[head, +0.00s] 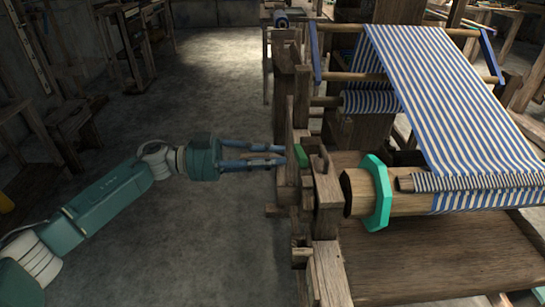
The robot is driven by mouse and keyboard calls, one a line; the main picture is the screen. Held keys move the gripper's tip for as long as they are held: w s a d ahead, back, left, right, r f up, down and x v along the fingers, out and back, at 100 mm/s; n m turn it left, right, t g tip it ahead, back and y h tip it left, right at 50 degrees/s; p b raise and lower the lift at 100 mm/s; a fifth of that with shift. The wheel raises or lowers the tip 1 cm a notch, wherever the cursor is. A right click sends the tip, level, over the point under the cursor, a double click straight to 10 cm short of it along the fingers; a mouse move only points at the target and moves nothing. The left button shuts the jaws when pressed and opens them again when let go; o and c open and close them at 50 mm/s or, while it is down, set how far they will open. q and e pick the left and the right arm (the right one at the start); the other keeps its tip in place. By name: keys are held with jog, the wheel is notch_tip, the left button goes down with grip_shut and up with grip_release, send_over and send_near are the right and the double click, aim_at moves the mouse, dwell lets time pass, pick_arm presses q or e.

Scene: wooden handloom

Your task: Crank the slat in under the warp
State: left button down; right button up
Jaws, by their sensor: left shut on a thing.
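The striped blue and white warp (445,95) runs down from the back of the loom to the wooden front roller (358,193), which has a green flange (378,193) at its left end. The slat (470,182) lies along the roller, striped cloth showing along it. My left gripper (297,156) is at the left side of the loom frame, its blue fingers pointing right. It is shut on a wooden crank handle (258,157), partly hidden between the fingers. A small green part (302,154) shows right by the fingertips. My right gripper is not in view.
The loom's wooden side posts (327,215) stand close to the fingertips. A broad wooden board (420,265) lies below the roller. Wooden benches stand at the far left. The concrete floor (215,85) left of the loom is mostly clear.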

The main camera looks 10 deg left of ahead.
pick_arm(q)
jog(key=shift+s+r+m+p, duration=0.15)
jog(key=shift+r+m+p, duration=0.15)
jog(key=shift+r+m, duration=0.45)
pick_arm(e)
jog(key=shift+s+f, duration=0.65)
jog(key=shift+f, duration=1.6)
pick_arm(q)
jog(key=s+d+r+m+b, duration=0.2)
jog(key=s+m, duration=0.5)
jog(key=m, duration=0.4)
jog(key=shift+s+r, duration=0.2)
jog(key=shift+r, duration=0.65)
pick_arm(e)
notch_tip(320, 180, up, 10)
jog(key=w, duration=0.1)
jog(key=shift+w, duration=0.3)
pick_arm(q)
jog(key=shift+d+m, duration=0.1)
jog(key=shift+m, duration=0.15)
jog(key=c, duration=1.6)
grip_release()
jog(key=shift+s, duration=0.15)
jog(key=shift+o, duration=0.2)
jog(key=shift+f, duration=0.1)
